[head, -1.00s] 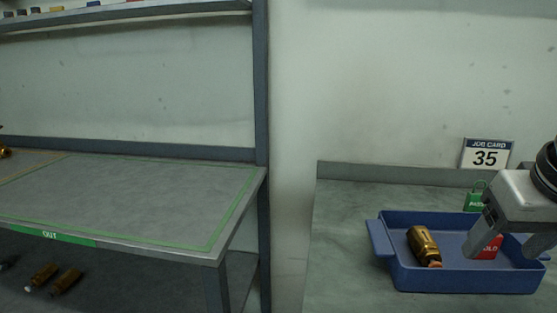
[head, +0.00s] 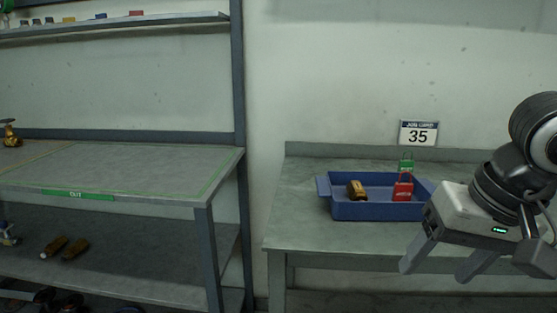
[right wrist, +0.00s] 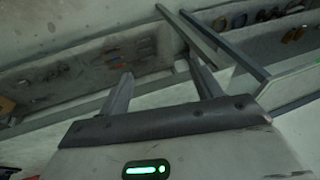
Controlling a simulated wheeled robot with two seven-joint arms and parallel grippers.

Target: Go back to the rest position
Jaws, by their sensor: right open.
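My right gripper (head: 436,270) is open and empty in the head view, in front of the right-hand table and below and to the right of the blue tray. Its two spread fingers also show in the right wrist view (right wrist: 160,88), with nothing between them. The blue tray (head: 365,211) sits on the table. My left gripper is not in view.
A grey workbench (head: 150,180) with a green "OUT" label stands at left, with brass pieces (head: 75,249) on its lower shelf. The right-hand table (head: 300,215) carries a job card "35" (head: 418,133) at its back. A gap separates bench and table.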

